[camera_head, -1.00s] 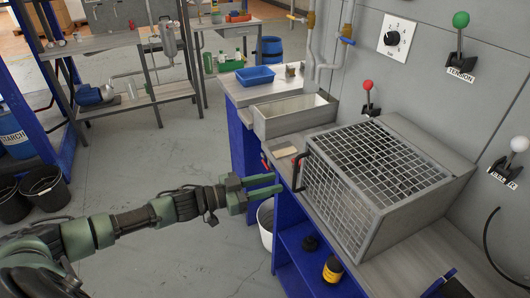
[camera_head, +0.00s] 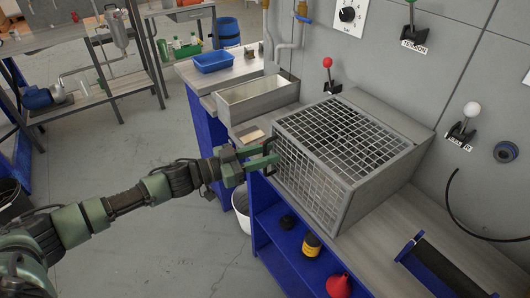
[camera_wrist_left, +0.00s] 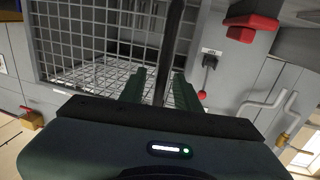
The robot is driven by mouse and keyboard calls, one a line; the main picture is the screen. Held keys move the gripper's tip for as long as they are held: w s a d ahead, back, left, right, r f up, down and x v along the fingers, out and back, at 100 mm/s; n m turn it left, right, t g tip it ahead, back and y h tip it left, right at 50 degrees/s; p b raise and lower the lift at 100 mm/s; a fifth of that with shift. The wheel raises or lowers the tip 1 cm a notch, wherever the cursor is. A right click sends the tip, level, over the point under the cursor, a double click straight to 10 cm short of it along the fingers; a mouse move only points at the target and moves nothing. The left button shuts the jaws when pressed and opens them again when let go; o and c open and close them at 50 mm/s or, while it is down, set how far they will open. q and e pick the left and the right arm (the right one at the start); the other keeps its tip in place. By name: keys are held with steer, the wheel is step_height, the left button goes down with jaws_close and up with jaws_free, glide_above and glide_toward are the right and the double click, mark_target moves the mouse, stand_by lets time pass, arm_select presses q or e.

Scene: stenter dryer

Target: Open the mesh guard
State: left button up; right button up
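The mesh guard (camera_head: 345,137), a grey-framed wire cage, sits on the worktop and looks closed. Its mesh also shows in the left wrist view (camera_wrist_left: 85,45). My left gripper (camera_head: 265,158) is at the guard's front left side, by its dark handle. In the left wrist view, the dark handle bar (camera_wrist_left: 170,50) runs between the two green fingers (camera_wrist_left: 158,90), with gaps beside it. The fingers look open around the bar. In the head view the gripper partly hides the handle. My right gripper is not in view.
A metal tray (camera_head: 258,98) and a blue bin (camera_head: 213,62) stand behind the guard. A red-knobbed lever (camera_head: 328,75) and a white-knobbed lever (camera_head: 465,120) are on the wall. A red funnel (camera_head: 339,286) and yellow-black container (camera_head: 311,245) are on the lower shelf.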

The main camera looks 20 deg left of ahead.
arm_select(q)
jaws_close()
stand_by(1.4)
